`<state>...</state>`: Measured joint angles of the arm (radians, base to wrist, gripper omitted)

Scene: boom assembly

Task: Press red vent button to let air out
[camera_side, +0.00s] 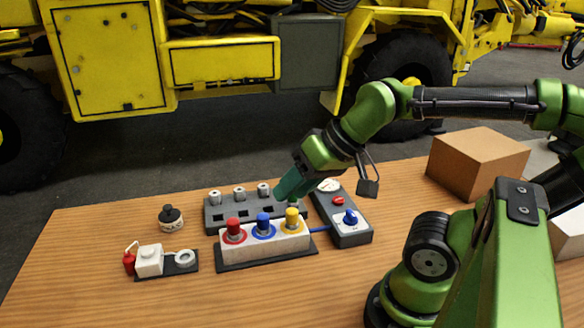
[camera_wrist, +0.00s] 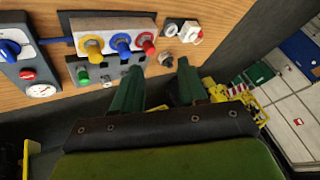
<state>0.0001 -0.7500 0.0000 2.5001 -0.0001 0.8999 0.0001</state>
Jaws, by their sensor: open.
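A red button (camera_side: 233,230) stands at the left end of a white block (camera_side: 265,245), beside a blue button (camera_side: 263,225) and a yellow button (camera_side: 292,219). The red button also shows in the wrist view (camera_wrist: 147,44). A grey control box (camera_side: 350,235) to the right carries another small red control (camera_side: 337,201) and a blue knob (camera_side: 350,217). I cannot tell from labels which red one is the vent. My gripper (camera_side: 287,187) is open and empty, above and behind the yellow end of the block. Its two fingers (camera_wrist: 160,85) are apart in the wrist view, touching no button.
A grey panel (camera_side: 214,218) with several silver fittings lies behind the block. A small device with a white box (camera_side: 149,260) and a black-topped jar (camera_side: 171,217) stand left. A cardboard box (camera_side: 478,163) stands right. The front left table is clear.

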